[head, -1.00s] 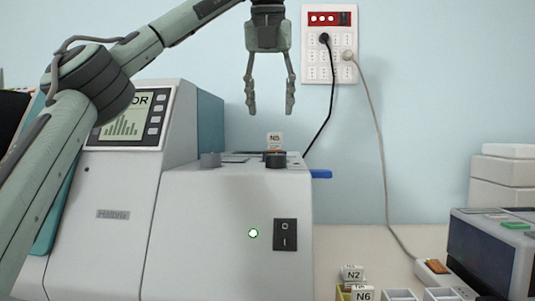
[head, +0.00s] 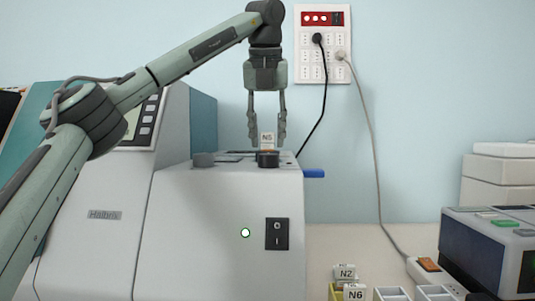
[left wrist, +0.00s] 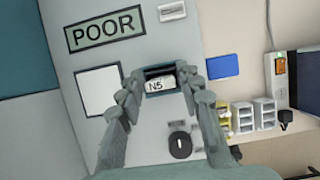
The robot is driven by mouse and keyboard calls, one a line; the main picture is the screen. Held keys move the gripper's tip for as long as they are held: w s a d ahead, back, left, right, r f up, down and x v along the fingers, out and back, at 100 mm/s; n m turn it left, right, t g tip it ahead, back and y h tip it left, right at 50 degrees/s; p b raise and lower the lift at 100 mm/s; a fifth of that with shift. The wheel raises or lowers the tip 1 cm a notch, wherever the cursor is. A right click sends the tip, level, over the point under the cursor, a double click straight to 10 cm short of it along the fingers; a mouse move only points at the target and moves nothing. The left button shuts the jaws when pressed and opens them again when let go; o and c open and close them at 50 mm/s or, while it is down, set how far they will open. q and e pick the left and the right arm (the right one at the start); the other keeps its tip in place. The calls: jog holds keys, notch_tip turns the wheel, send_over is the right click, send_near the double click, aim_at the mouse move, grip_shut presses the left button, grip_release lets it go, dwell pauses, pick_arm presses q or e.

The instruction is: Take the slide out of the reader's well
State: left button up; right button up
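The slide (head: 267,139) with a white end marked N5 stands upright in the well of the grey reader (head: 215,215). In the left wrist view the slide's N5 end (left wrist: 158,85) shows inside the dark well (left wrist: 160,70). My left gripper (head: 267,134) points down over the well, its fingertips at the height of the label, one on each side of it. In the left wrist view my gripper (left wrist: 159,91) has its fingers apart, with a gap on both sides of the slide. My right gripper is in neither view.
A dark knob (head: 268,158) stands in front of the well, and a blue tab (head: 314,173) sticks out at the reader's right. Small slide holders (head: 394,294), with slides N2 (head: 345,272) and N6 (head: 354,292) nearby, stand at lower right. A dark device (head: 488,250) is farther right.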

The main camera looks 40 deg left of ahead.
pick_arm(q)
grip_shut()
jog(key=shift+r, duration=0.1)
